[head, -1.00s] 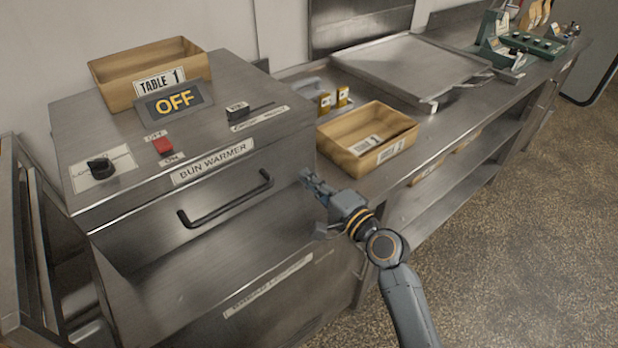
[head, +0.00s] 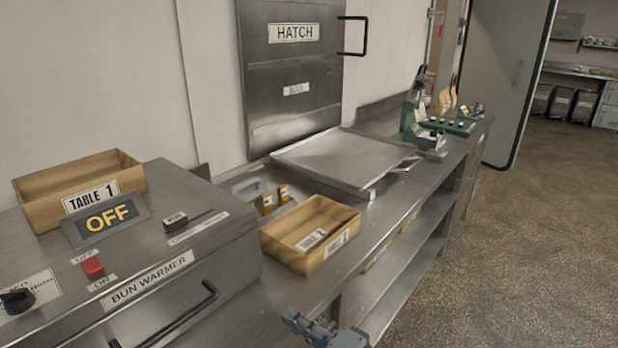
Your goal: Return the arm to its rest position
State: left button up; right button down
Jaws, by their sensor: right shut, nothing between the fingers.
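My right gripper (head: 309,325) shows at the bottom edge of the head view, in front of the counter's front edge. It is shut and empty. Most of my right arm is cut off below the picture. My left gripper is not in the picture. The bun warmer (head: 205,250) stands to the left of the gripper, with its OFF sign (head: 107,219) on top and its front handle partly cut off.
A TABLE 1 box (head: 38,208) sits on the warmer. Another tan box (head: 283,235) stands on the counter (head: 385,215) above the gripper. A metal tray (head: 340,158) lies behind it, below the closed hatch (head: 292,70). The floor (head: 510,240) at right is clear.

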jog(key=s+d+f+n+g+h, duration=0.4)
jog(key=s+d+f+h, duration=0.4)
jog(key=s+d, duration=0.4)
jog(key=s+d+f+n+g+h, duration=0.3)
jog(key=s+d+f+n+h, duration=0.25)
jog(key=s+d+f, duration=0.6)
notch_tip(320, 180, down, 24)
jog(key=s+g, duration=0.2)
jog(key=s+d+f, duration=0.2)
jog(key=s+f, duration=0.6)
jog(key=s+d+f, duration=0.1)
jog(key=s+f, duration=0.7)
jog(key=shift+d+g, duration=0.4)
jog(key=shift+s+f, duration=0.1)
